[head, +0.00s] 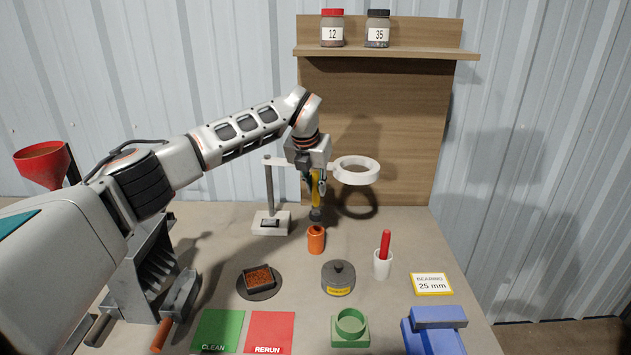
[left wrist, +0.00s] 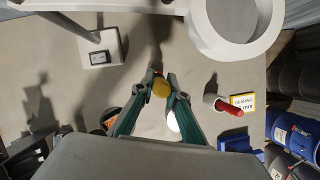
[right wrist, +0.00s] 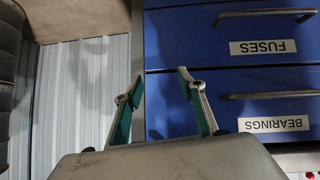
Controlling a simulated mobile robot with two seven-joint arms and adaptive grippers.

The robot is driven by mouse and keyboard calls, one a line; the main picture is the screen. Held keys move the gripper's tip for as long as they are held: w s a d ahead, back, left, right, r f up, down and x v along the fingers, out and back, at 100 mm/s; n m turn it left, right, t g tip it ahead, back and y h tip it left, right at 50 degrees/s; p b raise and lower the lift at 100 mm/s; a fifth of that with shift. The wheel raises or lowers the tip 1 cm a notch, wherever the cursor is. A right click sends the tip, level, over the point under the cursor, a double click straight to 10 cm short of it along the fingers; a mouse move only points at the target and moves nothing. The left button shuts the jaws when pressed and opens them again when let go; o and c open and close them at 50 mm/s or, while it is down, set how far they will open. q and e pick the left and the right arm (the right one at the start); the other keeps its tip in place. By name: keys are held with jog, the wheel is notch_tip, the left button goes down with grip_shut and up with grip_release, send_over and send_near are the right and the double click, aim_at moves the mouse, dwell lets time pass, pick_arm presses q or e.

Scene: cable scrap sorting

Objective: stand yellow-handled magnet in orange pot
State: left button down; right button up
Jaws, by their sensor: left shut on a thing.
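The yellow-handled magnet (head: 316,193) hangs about upright from my left gripper (head: 315,178), with its dark end downward. My left gripper is shut on the yellow handle, whose top shows between the fingertips in the left wrist view (left wrist: 161,88). The orange pot (head: 316,241) stands on the table just below the magnet in the head view. The magnet's dark end appears a little above the pot's rim and apart from it. The pot's opening is hard to make out. My right gripper (right wrist: 160,80) is open and empty, in front of blue drawers.
A ring magnifier (head: 357,171) on a stand is close beside my left gripper. A white cup (head: 382,265) with a red-handled tool, a grey round lidded thing (head: 338,279) and a tray of brown grains (head: 259,278) stand around the pot. Blue drawers (right wrist: 230,50) fill much of the right wrist view.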

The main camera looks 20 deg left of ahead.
aim_at(315, 209)
pick_arm(q)
jog(key=shift+f, duration=3.4)
jog(key=shift+f+b, duration=0.35)
jog(key=shift+f, duration=0.7)
jog(key=shift+f+b, duration=0.2)
jog(key=shift+b, duration=0.1)
pick_arm(e)
jog(key=shift+w+a+r, duration=0.4)
jog(key=shift+w+a, duration=0.15)
jog(key=shift+a, duration=0.2)
pick_arm(q)
jog(key=c, duration=1.9)
grip_release()
pick_arm(e)
jog(key=shift+s+f, duration=0.1)
jog(key=shift+f, duration=0.05)
